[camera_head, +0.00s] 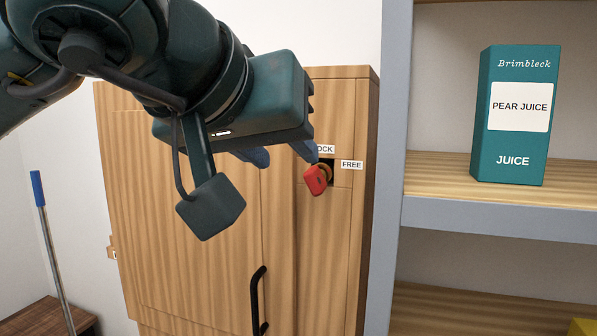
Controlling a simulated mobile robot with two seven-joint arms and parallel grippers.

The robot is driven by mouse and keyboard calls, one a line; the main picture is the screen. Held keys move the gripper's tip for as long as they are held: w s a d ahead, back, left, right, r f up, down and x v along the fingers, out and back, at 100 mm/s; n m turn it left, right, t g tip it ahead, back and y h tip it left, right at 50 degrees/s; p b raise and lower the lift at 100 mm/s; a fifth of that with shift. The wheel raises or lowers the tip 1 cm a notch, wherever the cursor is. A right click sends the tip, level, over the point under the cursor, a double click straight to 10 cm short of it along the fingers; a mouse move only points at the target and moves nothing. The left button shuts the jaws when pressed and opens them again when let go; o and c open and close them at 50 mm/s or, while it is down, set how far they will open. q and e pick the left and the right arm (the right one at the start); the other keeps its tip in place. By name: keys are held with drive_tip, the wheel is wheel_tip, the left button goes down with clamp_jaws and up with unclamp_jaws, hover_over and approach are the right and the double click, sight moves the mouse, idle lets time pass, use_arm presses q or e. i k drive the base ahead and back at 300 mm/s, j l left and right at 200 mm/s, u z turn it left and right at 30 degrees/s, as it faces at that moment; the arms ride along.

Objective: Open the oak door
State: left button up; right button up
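The oak door (215,260) is the front of a tall wooden cabinet and looks shut. A black bar handle (257,302) sits low on it. To the right, on a wooden panel, is a red knob (316,180) on a brass-coloured stem, with a label ending in "OCK" above it and a "FREE" label (352,165) to its right. My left gripper (283,155) is up in front of the cabinet, its two blue fingertips apart, with the right one close to the knob. Whether it touches the knob cannot be told. My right gripper is not in view.
A grey-framed shelf (500,218) stands close on the right, with a teal pear juice carton (511,160) on it. At the far left a blue-topped pole (52,250) leans by a low dark wooden surface (35,318).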

sight(241, 281)
drive_tip(key=k+j, duration=0.3)
drive_tip(key=k, duration=0.15)
drive_tip(key=k+j, duration=0.3)
drive_tip(key=k, duration=0.15)
